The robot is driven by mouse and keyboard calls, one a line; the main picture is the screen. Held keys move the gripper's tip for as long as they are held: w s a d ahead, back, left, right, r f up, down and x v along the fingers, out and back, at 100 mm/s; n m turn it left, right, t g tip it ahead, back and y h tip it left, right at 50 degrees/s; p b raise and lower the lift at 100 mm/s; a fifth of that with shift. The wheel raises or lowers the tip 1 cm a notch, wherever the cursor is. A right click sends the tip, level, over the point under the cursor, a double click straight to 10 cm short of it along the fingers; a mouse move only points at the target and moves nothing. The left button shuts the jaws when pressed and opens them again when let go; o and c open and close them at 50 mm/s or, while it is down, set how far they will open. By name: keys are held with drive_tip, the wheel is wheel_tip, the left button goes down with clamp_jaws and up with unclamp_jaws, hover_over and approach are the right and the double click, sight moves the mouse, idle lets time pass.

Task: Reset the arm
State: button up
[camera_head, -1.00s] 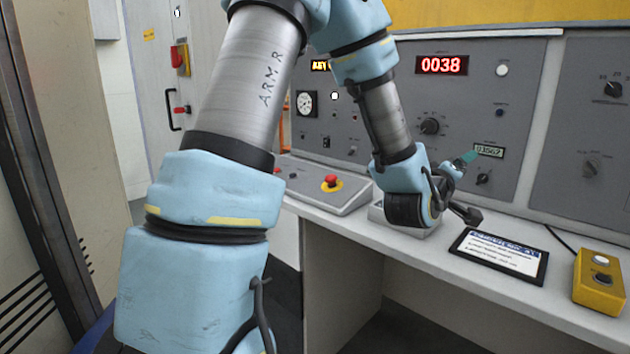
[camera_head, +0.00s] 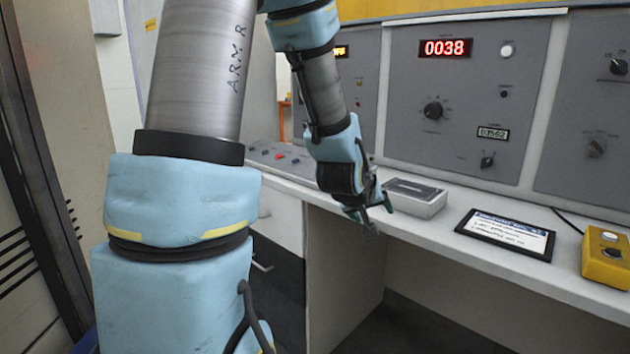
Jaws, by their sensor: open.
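My arm comes down from the top of the head view, with blue covers and grey metal links. My gripper (camera_head: 378,215) is at the end of the thin forearm, pointing down and to the right. It is open, with nothing seen between its fingers. It hangs at the front edge of the white desk (camera_head: 455,249), left of a small grey box (camera_head: 413,198). My arm hides part of the desk and of the control panel.
The grey control panel (camera_head: 465,75) has a red display reading 0038 (camera_head: 445,47), knobs and a small counter. A framed card (camera_head: 506,234) and a yellow button box (camera_head: 606,257) lie on the desk at right. A cabinet (camera_head: 50,130) stands at far left.

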drive_tip(key=s+a+f+m+g+y+b, duration=0.15)
drive_tip(key=s+a+f+g, duration=0.25)
drive_tip(key=s+a, duration=0.45)
drive_tip(key=s+a+f+g+y+b, duration=0.3)
drive_tip(key=s+a+f, duration=0.2)
drive_tip(key=a, duration=0.6)
wheel_tip(320, 180, up, 15)
drive_tip(key=p, duration=1.4)
drive_tip(key=shift+w+p, duration=0.25)
drive_tip(key=shift+p, duration=0.1)
drive_tip(key=shift+f, duration=0.1)
